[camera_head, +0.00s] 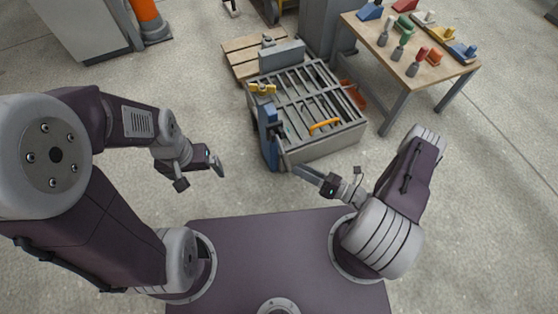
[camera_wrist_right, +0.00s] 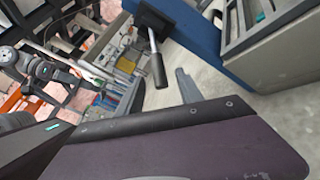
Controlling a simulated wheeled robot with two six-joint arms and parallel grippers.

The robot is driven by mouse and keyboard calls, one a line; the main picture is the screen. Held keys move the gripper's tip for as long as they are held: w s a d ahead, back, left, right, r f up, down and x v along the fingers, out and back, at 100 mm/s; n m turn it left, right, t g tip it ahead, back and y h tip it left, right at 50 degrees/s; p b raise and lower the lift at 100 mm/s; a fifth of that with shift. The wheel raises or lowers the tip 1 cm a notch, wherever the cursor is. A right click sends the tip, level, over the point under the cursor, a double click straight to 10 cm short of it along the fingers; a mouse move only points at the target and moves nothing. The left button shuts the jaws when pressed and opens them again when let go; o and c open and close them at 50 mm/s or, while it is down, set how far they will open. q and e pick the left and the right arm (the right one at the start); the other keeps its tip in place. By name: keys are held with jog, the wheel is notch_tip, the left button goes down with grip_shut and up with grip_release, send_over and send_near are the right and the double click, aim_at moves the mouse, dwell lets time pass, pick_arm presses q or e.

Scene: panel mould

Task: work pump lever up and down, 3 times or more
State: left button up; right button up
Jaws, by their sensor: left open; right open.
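The blue pump (camera_head: 267,138) stands at the left side of the grey panel mould (camera_head: 335,146). Its dark lever (camera_head: 281,146) points toward me and slopes down. In the right wrist view the lever's black grip (camera_wrist_right: 158,71) hangs from a dark bracket beside the blue pump body (camera_wrist_right: 190,22). My right gripper (camera_head: 303,171) is open and empty, close to the lever's end; one grey finger (camera_wrist_right: 186,86) shows beside the grip, apart from it in the picture. My left gripper (camera_head: 216,166) is open and empty, left of the pump over bare floor.
A wooden table (camera_head: 446,72) with coloured hand tools stands at the back right. A pallet (camera_head: 242,60) lies behind the mould, which carries an orange handle (camera_head: 325,126) and a yellow piece (camera_head: 262,88). An orange cone (camera_head: 148,20) stands far left. Floor left of the pump is clear.

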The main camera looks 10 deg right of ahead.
aim_at(284, 154)
jog(key=b+x, duration=0.2)
jog(key=x, duration=0.2)
jog(key=b+x, duration=0.2)
jog(key=x, duration=0.1)
jog(key=shift+w+a+f, duration=0.1)
jog(key=shift+a+f, duration=0.1)
jog(key=shift+a, duration=0.15)
jog(key=shift+w+a+r+b, duration=0.3)
jog(key=shift+w+a, duration=0.1)
jog(key=shift+a, duration=0.1)
grip_shut()
dwell(0.6)
